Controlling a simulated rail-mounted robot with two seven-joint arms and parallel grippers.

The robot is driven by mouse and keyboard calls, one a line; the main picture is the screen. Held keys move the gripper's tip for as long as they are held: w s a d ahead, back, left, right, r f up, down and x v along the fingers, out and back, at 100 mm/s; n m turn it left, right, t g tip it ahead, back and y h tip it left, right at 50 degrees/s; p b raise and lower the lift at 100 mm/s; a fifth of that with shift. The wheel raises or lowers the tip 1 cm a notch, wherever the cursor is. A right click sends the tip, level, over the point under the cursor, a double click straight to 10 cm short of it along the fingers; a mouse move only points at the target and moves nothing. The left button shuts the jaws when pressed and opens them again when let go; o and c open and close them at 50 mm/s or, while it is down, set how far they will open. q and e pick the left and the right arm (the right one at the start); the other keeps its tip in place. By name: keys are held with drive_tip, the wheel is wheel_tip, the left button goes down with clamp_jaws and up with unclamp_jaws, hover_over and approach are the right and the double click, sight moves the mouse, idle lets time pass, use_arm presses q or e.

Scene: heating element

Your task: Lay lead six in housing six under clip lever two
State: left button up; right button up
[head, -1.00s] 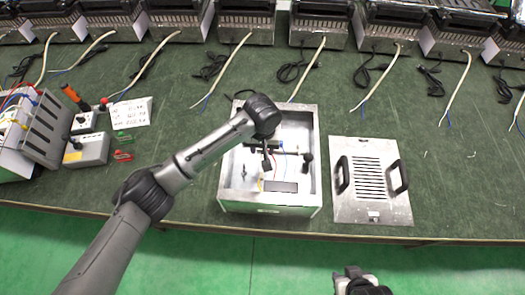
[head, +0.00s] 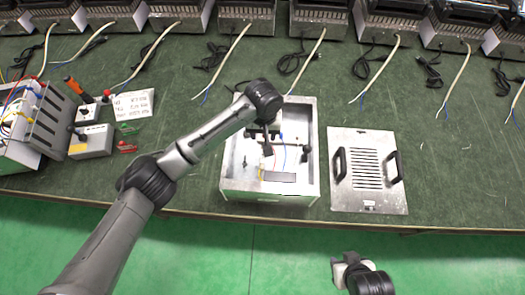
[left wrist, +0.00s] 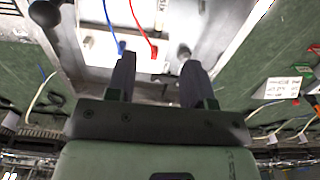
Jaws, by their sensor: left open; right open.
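The open metal housing (head: 228,165) stands near the front of the bench; no number on it is readable. In the left wrist view, the blue lead (left wrist: 109,18) and a red lead (left wrist: 139,20) end in coloured tips near the open fingers. My left gripper (left wrist: 158,62) is inside the housing, open and empty. A black-knobbed lever (head: 306,153) shows at the right inside; its number is unclear. My right gripper (head: 343,262) is open, in front of the bench, away from the housing.
A slotted cover plate with two black handles (head: 367,190) lies right of the housing. Several grey heater units with cords line the back. A wired unit (head: 45,135), a grey box (head: 92,142) and a paper note (head: 133,104) are at the left.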

use_arm(q)
drive_tip(key=r+p, duration=0.1)
drive_tip(key=b, duration=0.2)
approach(264, 143)
drive_tip(key=s+f, duration=0.3)
drive_tip(key=shift+s+d+f, duration=0.1)
drive_tip(key=shift+s+f, duration=0.05)
drive_tip(key=shift+s, duration=0.1)
drive_tip(key=shift+a+f+b, duration=0.2)
drive_tip(key=shift+f+b, duration=0.4)
drive_tip(key=shift+f, duration=2.05)
use_arm(e)
drive_tip(key=shift+f, duration=0.4)
use_arm(q)
clamp_jaws()
use_arm(e)
drive_tip(key=shift+d, duration=0.2)
